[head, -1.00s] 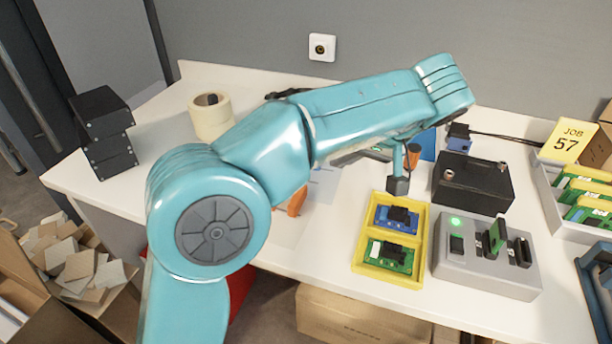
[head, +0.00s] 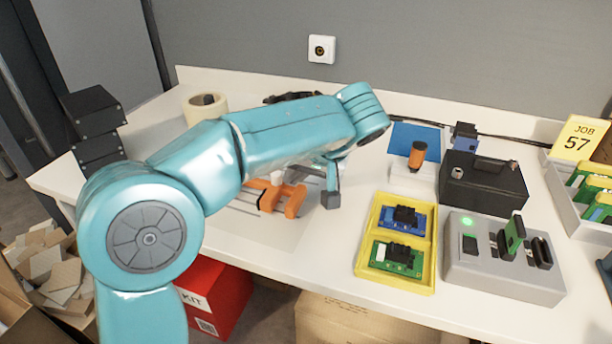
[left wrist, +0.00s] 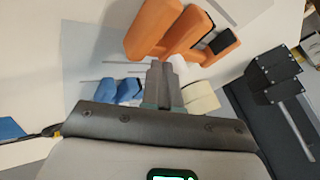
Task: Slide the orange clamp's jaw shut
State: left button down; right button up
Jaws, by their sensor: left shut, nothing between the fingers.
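The orange clamp (head: 292,204) lies on the white table, partly hidden behind my left arm in the head view. In the left wrist view its orange parts (left wrist: 153,38) stand just beyond my fingers, with a dark piece between them. My left gripper (head: 331,198) is just right of the clamp in the head view, pointing down. In the left wrist view its fingertips (left wrist: 163,68) are together and empty, close to the clamp. I cannot tell whether they touch it. The clamp's jaw gap is not clear. My right gripper is not in view.
Right of the clamp are a yellow tray (head: 367,272) with two circuit boards, a grey fixture (head: 480,276) with a green light, and a black box (head: 480,183). An orange-topped tool (head: 418,154) stands behind. A tape roll (head: 222,103) is at the back left.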

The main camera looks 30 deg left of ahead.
pick_arm(q)
jog(key=a, duration=0.2)
jog(key=s+a, duration=0.1)
jog(key=a, duration=0.4)
jog(key=shift+s, duration=0.35)
